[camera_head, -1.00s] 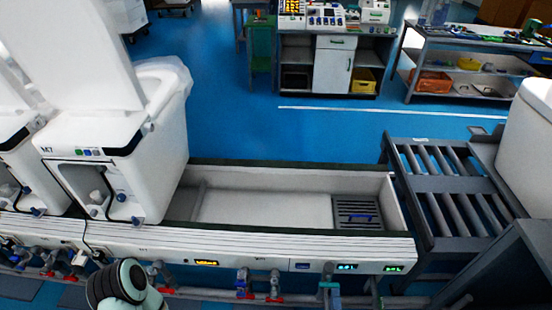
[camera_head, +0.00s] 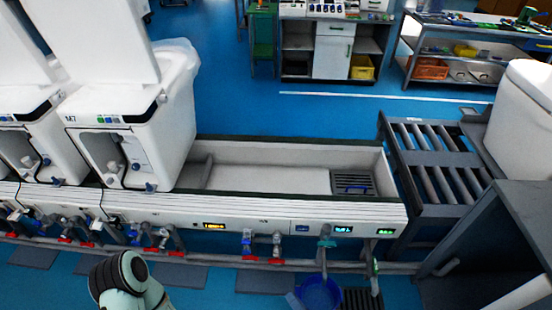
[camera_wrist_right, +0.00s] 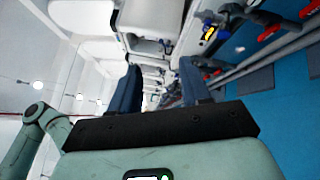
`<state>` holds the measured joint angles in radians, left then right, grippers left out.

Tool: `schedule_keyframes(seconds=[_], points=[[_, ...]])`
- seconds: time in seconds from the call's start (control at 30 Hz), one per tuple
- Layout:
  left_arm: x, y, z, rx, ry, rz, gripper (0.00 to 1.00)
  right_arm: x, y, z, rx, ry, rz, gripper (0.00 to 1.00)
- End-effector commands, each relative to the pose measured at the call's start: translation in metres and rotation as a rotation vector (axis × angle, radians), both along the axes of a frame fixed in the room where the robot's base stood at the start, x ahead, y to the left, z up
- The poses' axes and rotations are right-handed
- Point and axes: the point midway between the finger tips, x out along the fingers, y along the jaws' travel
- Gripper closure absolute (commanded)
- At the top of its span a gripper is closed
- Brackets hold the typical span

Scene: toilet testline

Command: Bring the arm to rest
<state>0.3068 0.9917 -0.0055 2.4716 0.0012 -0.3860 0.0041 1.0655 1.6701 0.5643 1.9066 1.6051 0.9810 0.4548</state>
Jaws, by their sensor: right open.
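My right gripper (camera_wrist_right: 160,88) shows in the right wrist view. Its two dark blue fingers stand apart, with nothing held between them. The wrist view looks along the row of white units, with red-handled valves at the upper right. In the head view a pale green, rounded part of my arm (camera_head: 125,282) shows at the bottom left, in front of the test line. No gripper fingers can be made out there. Another pale green arm part of mine (camera_wrist_right: 38,135) shows at the left of the wrist view. My left gripper is not seen.
White toilets (camera_head: 135,130) stand on the line at the left, beside an open trough (camera_head: 265,179) with a grate (camera_head: 352,183). Valves and pipes run along the line's front. A blue bucket (camera_head: 320,293) stands below. A roller conveyor (camera_head: 440,170) and dark cabinet (camera_head: 500,245) are at right.

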Motion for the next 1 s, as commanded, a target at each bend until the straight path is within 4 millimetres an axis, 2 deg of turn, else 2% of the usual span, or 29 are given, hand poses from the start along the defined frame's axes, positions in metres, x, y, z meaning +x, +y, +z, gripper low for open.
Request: schedule_keyframes(seconds=[0.03,0.07,0.1,0.17,0.2,0.27,0.3,0.37,0.4,0.5,0.63,0.7,0.8,1.0], points=[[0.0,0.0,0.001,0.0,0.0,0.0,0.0,-0.021,0.027,0.006,-0.075,-0.046,0.154,0.53],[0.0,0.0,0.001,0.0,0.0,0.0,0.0,-0.037,0.042,0.008,-0.124,-0.079,0.248,0.53],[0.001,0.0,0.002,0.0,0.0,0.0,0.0,-0.061,0.06,0.01,-0.196,-0.128,0.38,0.53],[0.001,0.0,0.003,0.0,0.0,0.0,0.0,-0.101,0.08,0.008,-0.317,-0.218,0.588,0.53],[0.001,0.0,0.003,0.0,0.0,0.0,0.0,-0.131,0.088,0.005,-0.406,-0.29,0.735,0.53],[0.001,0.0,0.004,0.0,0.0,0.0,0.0,-0.176,0.087,-0.004,-0.554,-0.425,0.961,0.53],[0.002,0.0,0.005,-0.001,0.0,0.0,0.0,-0.204,0.08,-0.012,-0.661,-0.531,1.115,0.53],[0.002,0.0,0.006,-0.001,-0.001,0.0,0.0,-0.235,0.058,-0.025,-0.821,-0.705,1.322,0.53],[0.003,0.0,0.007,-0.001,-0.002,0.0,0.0,-0.248,0.04,-0.033,-0.926,-0.831,1.445,0.53],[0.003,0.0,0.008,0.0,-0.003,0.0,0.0,-0.255,-0.007,-0.046,-1.169,-1.158,1.684,0.53],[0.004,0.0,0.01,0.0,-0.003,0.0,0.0,-0.232,-0.047,-0.046,-1.413,-1.541,1.836,0.53],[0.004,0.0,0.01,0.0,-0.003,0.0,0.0,-0.219,-0.056,-0.041,-1.501,-1.697,1.863,0.53],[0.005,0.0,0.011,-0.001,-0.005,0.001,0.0,-0.206,-0.062,-0.036,-1.577,-1.833,1.871,0.53],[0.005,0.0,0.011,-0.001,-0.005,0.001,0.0,-0.203,-0.063,-0.034,-1.597,-1.871,1.87,0.53]])
